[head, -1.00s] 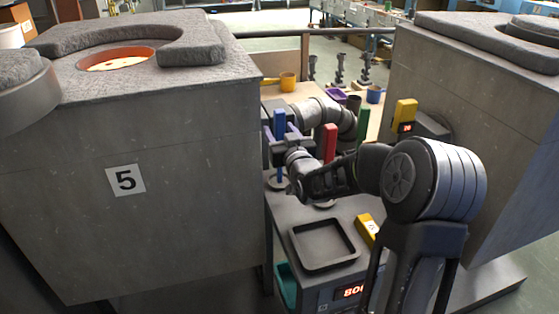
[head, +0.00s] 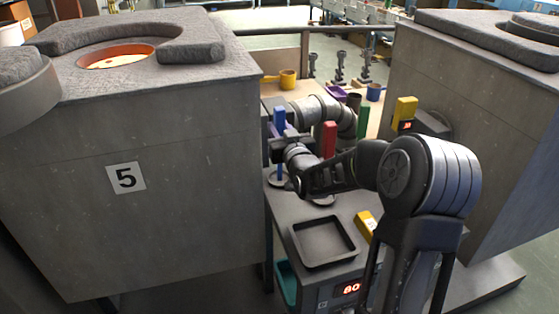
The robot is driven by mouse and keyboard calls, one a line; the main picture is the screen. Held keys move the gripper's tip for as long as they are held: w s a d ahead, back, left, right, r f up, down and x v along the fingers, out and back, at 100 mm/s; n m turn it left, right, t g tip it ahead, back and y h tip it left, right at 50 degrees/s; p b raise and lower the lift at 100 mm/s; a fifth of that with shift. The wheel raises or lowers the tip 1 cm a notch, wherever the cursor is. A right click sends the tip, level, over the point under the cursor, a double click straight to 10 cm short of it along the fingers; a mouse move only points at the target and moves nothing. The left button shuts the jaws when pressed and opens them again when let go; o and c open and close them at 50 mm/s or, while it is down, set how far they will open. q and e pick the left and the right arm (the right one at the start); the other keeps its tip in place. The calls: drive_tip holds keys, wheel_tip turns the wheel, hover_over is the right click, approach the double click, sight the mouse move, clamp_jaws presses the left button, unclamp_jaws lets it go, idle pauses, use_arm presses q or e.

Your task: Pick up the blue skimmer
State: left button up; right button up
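The blue skimmer (head: 279,118) stands upright at the back left of the grey cart, with its blue handle up and its round dark head low down, near the side of the big furnace block. My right gripper (head: 281,136) is at the upper part of the handle, with its fingers close in on both sides, and looks shut on it. The gripper body hides part of the handle, and the skimmer's head still looks low at the cart top. My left gripper is not in view.
A red-handled tool (head: 329,138) and a green-handled one (head: 362,121) stand to the right of the skimmer, partly behind my arm. An empty dark tray (head: 325,262) lies in front. Furnace block 5 (head: 180,190) rises close on the left, another block (head: 490,120) on the right.

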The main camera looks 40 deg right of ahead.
sight(279, 108)
clamp_jaws()
drive_tip(key=shift+r, duration=0.2)
wheel_tip(279, 108, up, 10)
drive_tip(key=shift+f, duration=0.1)
idle(0.5)
idle(0.4)
